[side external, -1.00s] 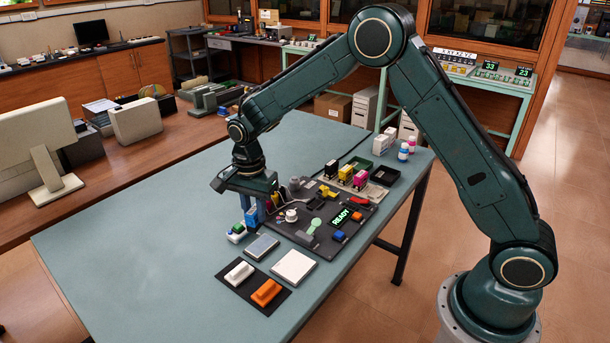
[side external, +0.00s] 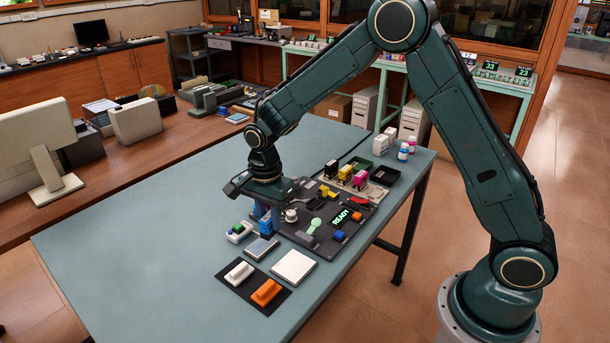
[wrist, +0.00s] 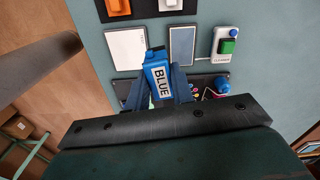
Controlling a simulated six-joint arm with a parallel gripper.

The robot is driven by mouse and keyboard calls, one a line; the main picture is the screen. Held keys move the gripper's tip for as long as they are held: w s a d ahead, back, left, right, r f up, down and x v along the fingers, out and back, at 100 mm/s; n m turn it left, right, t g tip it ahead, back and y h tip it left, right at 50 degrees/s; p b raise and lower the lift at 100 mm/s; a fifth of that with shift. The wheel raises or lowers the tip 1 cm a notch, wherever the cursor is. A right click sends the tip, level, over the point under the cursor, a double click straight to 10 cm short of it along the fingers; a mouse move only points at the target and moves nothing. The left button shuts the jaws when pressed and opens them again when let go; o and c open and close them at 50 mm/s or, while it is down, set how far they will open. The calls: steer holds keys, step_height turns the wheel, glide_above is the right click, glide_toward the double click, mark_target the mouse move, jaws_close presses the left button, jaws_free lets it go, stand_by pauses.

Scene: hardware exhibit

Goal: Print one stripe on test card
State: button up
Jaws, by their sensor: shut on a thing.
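My gripper (side external: 265,217) is over the near left edge of the dark printer panel (side external: 288,236). In the wrist view my gripper (wrist: 159,84) is shut on a blue cartridge (wrist: 157,76) labelled BLUE. A flat white card (side external: 293,266) lies on the table in front of the panel; it also shows in the wrist view (wrist: 126,48). The panel's display (side external: 341,218) reads READY in green. Yellow (side external: 333,168) and magenta (side external: 360,184) cartridges stand at the panel's far side. My gripper hides part of the panel's left end.
A grey-blue pad (side external: 261,250) lies left of the white card. A dark mat (side external: 236,281) holds a white block (side external: 239,271) and an orange block (side external: 266,292). A small device with a green button (side external: 238,230) stands left of my gripper. The table's left side is clear.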

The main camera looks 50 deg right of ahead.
steer(key=s+m, duration=0.1)
steer(key=s, duration=0.5)
steer(key=shift+s+d+m, duration=0.15)
steer(key=shift+d+m, duration=0.15)
steer(key=shift+m, duration=0.1)
steer(key=shift+f, duration=0.3)
steer(key=shift+f, duration=2.85)
steer(key=shift+f, duration=0.45)
steer(key=shift+r, duration=0.2)
step_height(320, 180, up, 8)
steer(key=shift+f, duration=0.15)
stand_by(1.3)
steer(key=shift+d, duration=0.15)
stand_by(0.4)
